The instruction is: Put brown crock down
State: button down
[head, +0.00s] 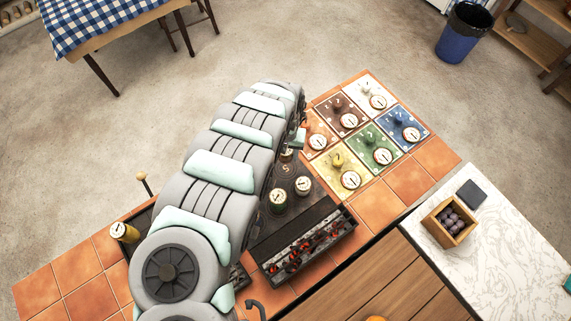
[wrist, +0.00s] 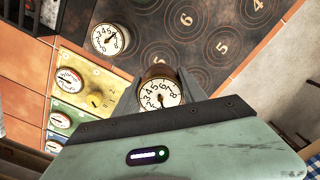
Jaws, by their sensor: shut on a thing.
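My gripper (wrist: 160,84) is shut on the brown crock (wrist: 160,96) in the wrist view, one finger on each side. The crock has a brown side and a pale numbered dial on top. The dark hot plate with numbered rings (wrist: 195,30) lies behind and below it. I cannot tell whether the crock's base touches the plate. In the head view my arm hides most of the gripper and the held crock.
A coal trough (head: 305,240) with glowing embers lies in front of the plate. Coloured panels with knobs and dials (head: 380,150) are to the right. A yellow crock (head: 124,232) stands at the left. A wooden box of dark balls (head: 449,222) sits on the marble counter (head: 500,270).

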send_over(286, 168)
notch_tip(286, 168, down, 5)
jog(key=shift+s, duration=0.1)
notch_tip(286, 168, down, 2)
jog(key=shift+f+b, duration=0.1)
jog(key=shift+b, duration=0.2)
jog(key=shift+f, duration=0.5)
jog(key=shift+f, duration=0.1)
jog(key=shift+f, duration=0.15)
jog(key=c, duration=0.7)
grip_release()
jog(key=shift+a, duration=0.1)
jog(key=shift+o, duration=0.2)
